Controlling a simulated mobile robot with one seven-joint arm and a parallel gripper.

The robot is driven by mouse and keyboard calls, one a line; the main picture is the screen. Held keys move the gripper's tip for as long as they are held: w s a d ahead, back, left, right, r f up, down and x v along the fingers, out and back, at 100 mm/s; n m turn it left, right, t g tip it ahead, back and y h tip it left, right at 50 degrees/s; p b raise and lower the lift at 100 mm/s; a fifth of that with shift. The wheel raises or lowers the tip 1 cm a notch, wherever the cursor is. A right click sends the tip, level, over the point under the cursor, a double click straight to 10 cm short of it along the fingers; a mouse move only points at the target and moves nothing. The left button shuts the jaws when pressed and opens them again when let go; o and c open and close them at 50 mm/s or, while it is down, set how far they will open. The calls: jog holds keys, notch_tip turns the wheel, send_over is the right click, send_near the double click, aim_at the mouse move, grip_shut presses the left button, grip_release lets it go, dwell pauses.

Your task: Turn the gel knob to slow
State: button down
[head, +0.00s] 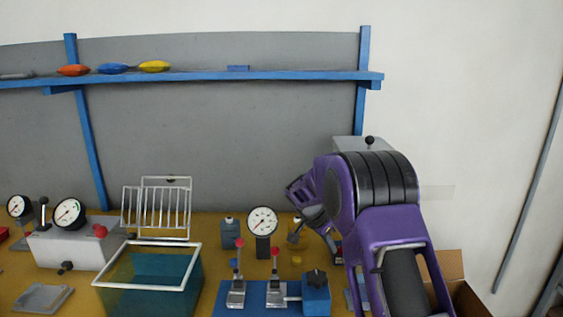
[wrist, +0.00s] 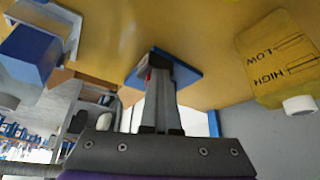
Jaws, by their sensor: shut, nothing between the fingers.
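No knob in view carries a readable gel or slow label. A black star-shaped knob (head: 316,278) sits on a blue box (head: 316,296) at the front of the bench in the head view. My gripper (wrist: 160,72) is shut and empty. In the wrist view its fingertips are at a small dark part with a red spot, over a blue plate (wrist: 188,79); the fingers cover much of it, and I cannot tell whether they touch. In the head view my gripper is behind the blue box, partly hidden by my purple arm.
A yellow bottle marked LOW and HIGH (wrist: 277,62) is right of my fingers. A blue-and-white box (wrist: 30,53) is at left. Red-knobbed levers (head: 275,275), a round gauge (head: 262,221) and a teal tank (head: 150,285) stand left of my arm. A cardboard box (head: 448,264) is at right.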

jog(key=shift+s+d, duration=0.1)
jog(key=shift+d, duration=0.2)
jog(key=shift+s+d, duration=0.1)
jog(key=shift+s, duration=0.2)
jog(key=shift+s+d, duration=0.15)
jog(key=shift+s+d+r, duration=0.1)
jog(key=shift+d, duration=0.1)
jog(key=shift+s+a, duration=0.25)
